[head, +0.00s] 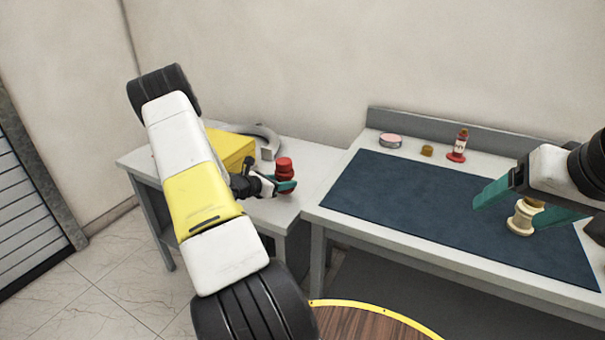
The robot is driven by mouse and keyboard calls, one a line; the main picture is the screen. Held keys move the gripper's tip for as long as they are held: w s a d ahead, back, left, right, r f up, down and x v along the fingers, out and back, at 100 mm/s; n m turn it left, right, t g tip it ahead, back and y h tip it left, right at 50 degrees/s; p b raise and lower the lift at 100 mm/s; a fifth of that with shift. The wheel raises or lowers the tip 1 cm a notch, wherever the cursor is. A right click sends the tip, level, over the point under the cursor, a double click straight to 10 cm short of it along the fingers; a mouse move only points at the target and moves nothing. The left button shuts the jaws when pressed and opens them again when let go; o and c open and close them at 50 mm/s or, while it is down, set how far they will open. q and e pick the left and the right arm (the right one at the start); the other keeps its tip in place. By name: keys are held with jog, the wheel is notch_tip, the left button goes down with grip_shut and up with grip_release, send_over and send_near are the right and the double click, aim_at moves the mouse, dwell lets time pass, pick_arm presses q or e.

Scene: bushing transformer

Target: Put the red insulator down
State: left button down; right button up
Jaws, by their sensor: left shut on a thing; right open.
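The red insulator (285,165) is a small ribbed red piece at the right end of the smaller light-topped table (323,154). My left gripper (287,185) is shut on its lower part, at or just above the tabletop; I cannot tell whether its base touches. The gripper hides part of the insulator's lower side. My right gripper (510,204) is open over the dark mat on the right, with its teal fingers close to a cream-coloured insulator (521,218) that stands upright.
The workbench (334,226) carries a dark blue mat (410,205). Behind the mat are a pink-topped tin (390,140), a small brown jar (427,151) and a bottle on a red base (461,143). A yellow box (230,150) and grey curved object (265,135) sit beside my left arm.

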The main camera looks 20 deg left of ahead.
pick_arm(q)
jog(key=w, duration=0.1)
jog(key=w+a, duration=0.1)
jog(key=w, duration=0.1)
jog(key=shift+w+a+f, duration=0.1)
jog(key=shift+w+a, duration=0.05)
jog(key=shift+a, duration=0.25)
jog(key=shift+w+a+f, duration=0.15)
jog(key=shift+w+f, duration=0.05)
jog(key=shift+w, duration=0.05)
jog(key=shift+f, duration=1.6)
jog(key=shift+f, duration=0.15)
jog(key=c, duration=0.7)
grip_release()
jog(key=shift+s, duration=0.1)
